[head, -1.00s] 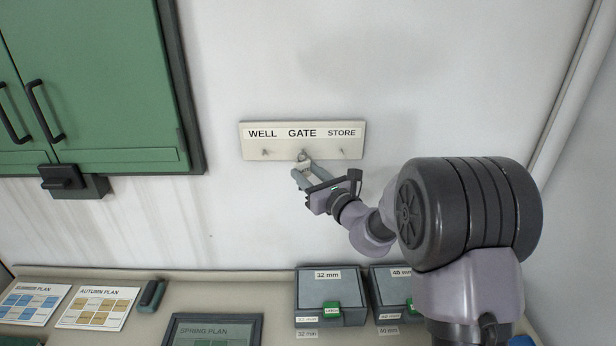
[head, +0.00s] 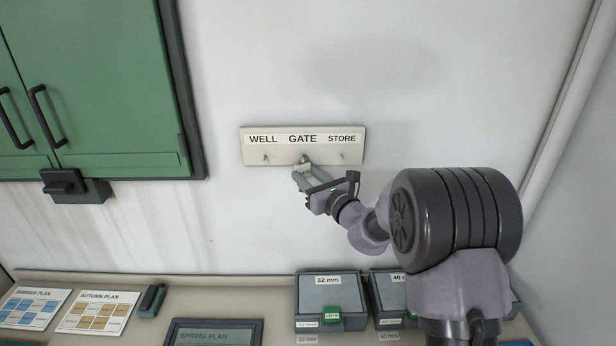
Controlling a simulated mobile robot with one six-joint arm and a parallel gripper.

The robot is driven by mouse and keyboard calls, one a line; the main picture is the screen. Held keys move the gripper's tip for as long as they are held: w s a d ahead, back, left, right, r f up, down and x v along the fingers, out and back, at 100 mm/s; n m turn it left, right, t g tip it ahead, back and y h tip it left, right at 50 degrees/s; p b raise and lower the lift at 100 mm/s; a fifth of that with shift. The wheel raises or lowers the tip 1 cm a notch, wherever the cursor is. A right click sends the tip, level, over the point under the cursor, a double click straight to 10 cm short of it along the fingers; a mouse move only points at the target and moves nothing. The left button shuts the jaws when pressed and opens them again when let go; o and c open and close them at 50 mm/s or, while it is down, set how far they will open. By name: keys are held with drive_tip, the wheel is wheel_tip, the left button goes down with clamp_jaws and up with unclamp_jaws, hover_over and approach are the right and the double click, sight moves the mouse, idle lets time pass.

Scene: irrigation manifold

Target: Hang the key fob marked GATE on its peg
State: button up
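A pale peg board (head: 254,154) on the wall is labelled WELL, GATE and STORE, with a small peg under each word. The WELL peg (head: 265,158) and the STORE peg (head: 342,156) look bare. My gripper (head: 304,169) reaches up from the lower right to just below the GATE label, its fingertips near the board's lower edge. A small pale piece (head: 307,168), probably the fob, shows between the fingers, with a grey rounded bit (head: 304,159) above it at the GATE peg. The fob's marking is unreadable. Whether the fingers touch it, and whether it is on the peg, I cannot tell.
A green cabinet (head: 100,80) with a dark latch box (head: 76,186) is on the left wall. Below is a counter (head: 230,288) with plan cards (head: 100,311), a framed spring plan (head: 212,332) and grey boxes (head: 328,287). The wall around the board is clear.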

drive_tip(key=o, duration=0.5)
drive_tip(key=shift+a+r, duration=0.1)
drive_tip(key=shift+r, duration=0.1)
